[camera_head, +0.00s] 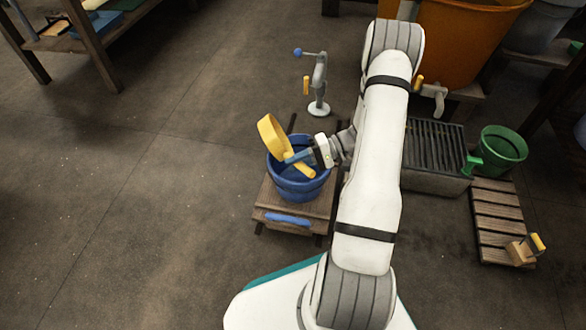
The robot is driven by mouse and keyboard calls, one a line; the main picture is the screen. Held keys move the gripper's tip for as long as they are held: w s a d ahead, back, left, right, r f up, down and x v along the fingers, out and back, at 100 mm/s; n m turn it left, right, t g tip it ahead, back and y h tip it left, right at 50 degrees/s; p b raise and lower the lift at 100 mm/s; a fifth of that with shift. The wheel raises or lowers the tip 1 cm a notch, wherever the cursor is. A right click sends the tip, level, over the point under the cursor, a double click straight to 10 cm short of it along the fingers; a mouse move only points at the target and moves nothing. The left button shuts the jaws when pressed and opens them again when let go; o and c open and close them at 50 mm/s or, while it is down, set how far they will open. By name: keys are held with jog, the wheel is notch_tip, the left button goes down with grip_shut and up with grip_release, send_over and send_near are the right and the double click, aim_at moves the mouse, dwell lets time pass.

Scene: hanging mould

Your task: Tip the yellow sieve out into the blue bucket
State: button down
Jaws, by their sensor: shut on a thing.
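The yellow sieve (271,136) is tilted steeply on its side above the blue bucket (296,187), its round rim up and to the left and its handle slanting down to the right. My gripper (294,158) is shut on the sieve's handle, over the bucket's opening. The bucket stands upright on a low wooden stand (265,206). The inside of the sieve and most of the bucket's inside are hidden, so I cannot tell what either contains.
A grey clamp-like stand (319,80) is behind the bucket. To the right are a slatted grate (435,148), a green bucket (502,148), a wooden pallet (497,208) and a large orange tub (465,45). A wooden table (95,45) is at upper left. The left floor is clear.

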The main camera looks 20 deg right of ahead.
jog(key=shift+d+f+y+b, duration=0.5)
jog(key=shift+d+y+b, duration=0.1)
jog(key=shift+y+b, duration=0.25)
jog(key=shift+s+d+f+y, duration=0.1)
jog(key=shift+d+f+y, duration=0.1)
jog(key=shift+d+y, duration=0.65)
jog(key=shift+s+d+f+y, duration=0.15)
jog(key=shift+d+y, duration=0.25)
jog(key=shift+y, duration=0.7)
jog(key=shift+w, duration=0.15)
